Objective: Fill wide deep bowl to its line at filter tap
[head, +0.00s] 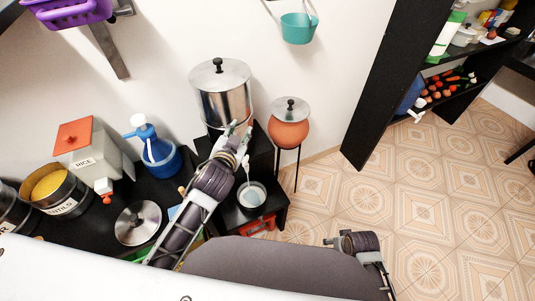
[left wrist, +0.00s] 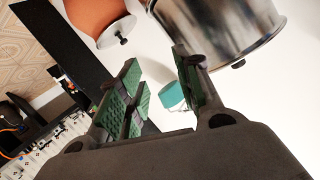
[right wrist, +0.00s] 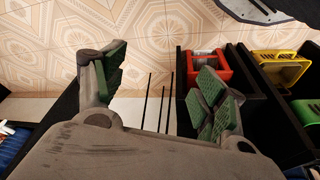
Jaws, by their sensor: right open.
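The steel filter cylinder (head: 222,95) with a lid stands on a black stand against the wall; its lower part also shows in the left wrist view (left wrist: 228,25). My left gripper (head: 238,130) is beside its lower right side, over the tap area, which it mostly hides. The fingers stand apart in the left wrist view (left wrist: 160,95), with nothing clearly between them. A thin pale stream drops below the gripper into the bowl (head: 264,199), which sits on the low black shelf. Pale liquid shows inside; the fill line cannot be made out. My right gripper (head: 330,241) is open and empty, away from the bowl.
A terracotta pot (head: 289,133) on a thin stand is right of the filter. A blue jug (head: 158,155), rice container (head: 88,150), lentil pot (head: 60,205) and lidded pan (head: 138,222) stand on the left counter. A teal cup (head: 298,29) hangs above. The tiled floor at right is clear.

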